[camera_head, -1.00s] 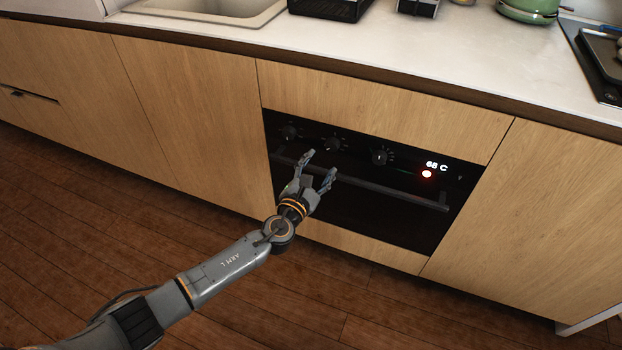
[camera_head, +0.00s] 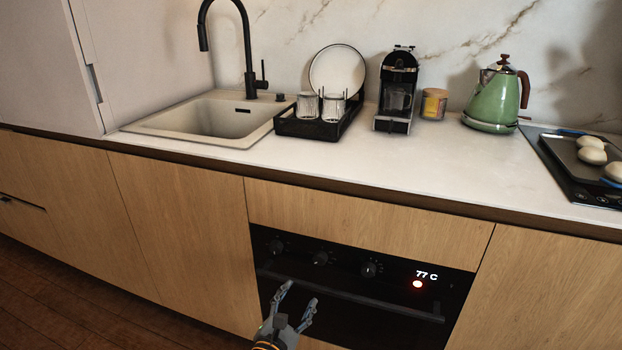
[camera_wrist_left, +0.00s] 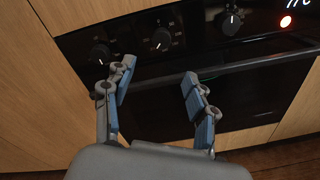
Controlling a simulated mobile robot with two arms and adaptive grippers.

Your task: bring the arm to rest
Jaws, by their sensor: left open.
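My left gripper (camera_head: 297,304) shows at the bottom of the head view, in front of the black oven (camera_head: 345,300). Its two fingers are spread with nothing between them. In the left wrist view the open fingers (camera_wrist_left: 157,95) point toward the oven front, with the oven handle (camera_wrist_left: 235,74) beyond them. I cannot tell whether a fingertip touches the oven. The oven display (camera_head: 427,275) reads 77 C above a lit red light. My right gripper is not in view.
The white counter (camera_head: 400,165) runs above the oven. On it are a sink (camera_head: 160,120), a black dish rack (camera_head: 300,128), a coffee machine (camera_head: 397,90), a jar (camera_head: 433,104), a green kettle (camera_head: 493,100) and a tray (camera_head: 563,148) with pale round items on a hob. Wooden cabinets (camera_head: 180,220) flank the oven.

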